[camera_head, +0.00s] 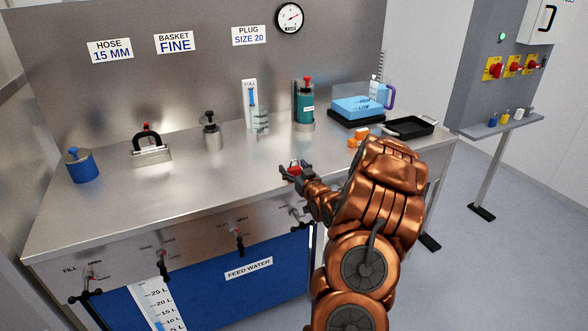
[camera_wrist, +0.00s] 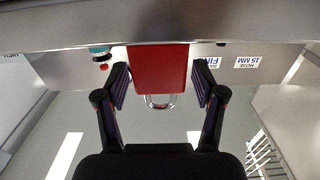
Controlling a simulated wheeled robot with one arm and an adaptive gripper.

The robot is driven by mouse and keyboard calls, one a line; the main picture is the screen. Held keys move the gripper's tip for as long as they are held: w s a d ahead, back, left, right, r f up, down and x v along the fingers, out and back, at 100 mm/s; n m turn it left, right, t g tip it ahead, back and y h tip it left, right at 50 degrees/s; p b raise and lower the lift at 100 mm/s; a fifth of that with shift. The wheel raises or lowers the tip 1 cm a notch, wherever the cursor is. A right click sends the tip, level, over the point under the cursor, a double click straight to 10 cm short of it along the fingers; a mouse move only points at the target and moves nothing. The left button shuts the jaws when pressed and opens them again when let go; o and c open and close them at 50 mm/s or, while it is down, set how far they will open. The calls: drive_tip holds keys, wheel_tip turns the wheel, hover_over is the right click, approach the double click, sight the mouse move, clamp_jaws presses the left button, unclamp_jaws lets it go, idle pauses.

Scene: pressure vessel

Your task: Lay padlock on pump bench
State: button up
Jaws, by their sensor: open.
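The red padlock (camera_head: 295,168) is at the top of the steel pump bench (camera_head: 215,180), near its front edge, partly hidden by my gripper. In the wrist view, the padlock (camera_wrist: 160,68) shows a red block body with a silver shackle toward the camera. The far end of its body meets the grey bench surface (camera_wrist: 60,69); I cannot tell for certain that it rests there. My gripper (camera_head: 292,171) is open around the padlock. Its fingers (camera_wrist: 161,82) stand one on each side, with a gap visible at both sides.
A black tray (camera_head: 408,127), an orange item (camera_head: 358,137) and a blue-topped scale (camera_head: 358,107) stand to the right. A green bottle (camera_head: 304,104), steel weight (camera_head: 212,133), black-handled block (camera_head: 150,151) and blue pot (camera_head: 82,167) stand along the back and left. The front middle of the bench is clear.

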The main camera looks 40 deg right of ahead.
drive_tip(key=shift+r, duration=0.2)
drive_tip(key=b+v, duration=0.3)
drive_tip(key=v, duration=0.9)
idle(0.4)
